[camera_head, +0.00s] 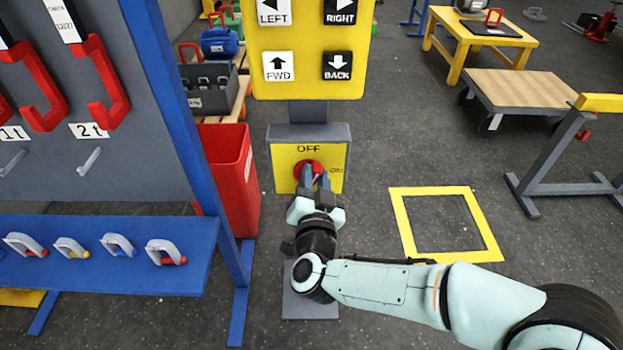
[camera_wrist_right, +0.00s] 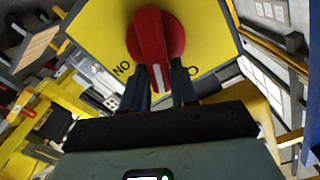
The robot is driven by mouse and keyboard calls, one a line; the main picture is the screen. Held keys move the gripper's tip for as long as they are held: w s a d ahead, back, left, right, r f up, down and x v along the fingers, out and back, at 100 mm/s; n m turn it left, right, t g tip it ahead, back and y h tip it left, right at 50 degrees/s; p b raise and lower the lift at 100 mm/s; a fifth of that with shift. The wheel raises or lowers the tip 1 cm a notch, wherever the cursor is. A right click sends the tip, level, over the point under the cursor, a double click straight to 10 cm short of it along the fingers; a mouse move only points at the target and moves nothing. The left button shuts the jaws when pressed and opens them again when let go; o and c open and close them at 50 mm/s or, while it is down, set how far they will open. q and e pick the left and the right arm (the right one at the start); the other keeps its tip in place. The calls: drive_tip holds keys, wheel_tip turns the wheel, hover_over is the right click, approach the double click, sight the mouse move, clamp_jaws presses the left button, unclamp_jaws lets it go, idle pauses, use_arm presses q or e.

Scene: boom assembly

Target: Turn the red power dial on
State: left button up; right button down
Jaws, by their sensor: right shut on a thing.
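The red power dial (camera_head: 303,167) sits on a yellow panel (camera_head: 281,171) on a grey post. In the head view OFF is printed above it and a small label is at its right. In the right wrist view the dial (camera_wrist_right: 152,30) is large and round, with a grip bar bearing a white line. My right gripper (camera_head: 316,180) reaches the dial from the front. In the wrist view its dark fingers stand on either side of the grip bar, shut on it. The gripper partly hides the dial in the head view. My left gripper is not in view.
A yellow board (camera_head: 309,40) with LEFT, RIGHT, FWD and BACK signs stands above the dial panel. A red bin (camera_head: 233,170) and a blue rack (camera_head: 185,240) with hooks and shackles are at left. A yellow floor square (camera_head: 407,225) lies at right, with open floor around.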

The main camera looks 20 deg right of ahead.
drive_tip(key=m, duration=0.2)
drive_tip(key=shift+s+d+f+m, duration=0.1)
drive_tip(key=shift+d+f+m, duration=0.15)
drive_tip(key=shift+m, duration=0.15)
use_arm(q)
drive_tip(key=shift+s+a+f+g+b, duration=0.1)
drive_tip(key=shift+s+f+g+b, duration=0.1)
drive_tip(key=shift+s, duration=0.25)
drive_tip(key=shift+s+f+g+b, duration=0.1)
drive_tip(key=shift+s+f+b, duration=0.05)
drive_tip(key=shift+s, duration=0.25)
use_arm(e)
drive_tip(key=shift+s+d+f+m, duration=0.15)
drive_tip(key=shift+f+m, duration=0.15)
drive_tip(key=shift+m, duration=1.35)
drive_tip(key=shift+w+d+f+m, duration=0.1)
drive_tip(key=shift+f+m, duration=0.2)
drive_tip(key=shift+m, duration=1.3)
drive_tip(key=shift+s+d+f+m, duration=0.15)
drive_tip(key=shift+f+m, duration=0.15)
drive_tip(key=shift+m, duration=1.35)
drive_tip(key=shift+w, duration=0.1)
drive_tip(key=c, duration=1)
unclamp_jaws()
drive_tip(key=shift+o, duration=0.2)
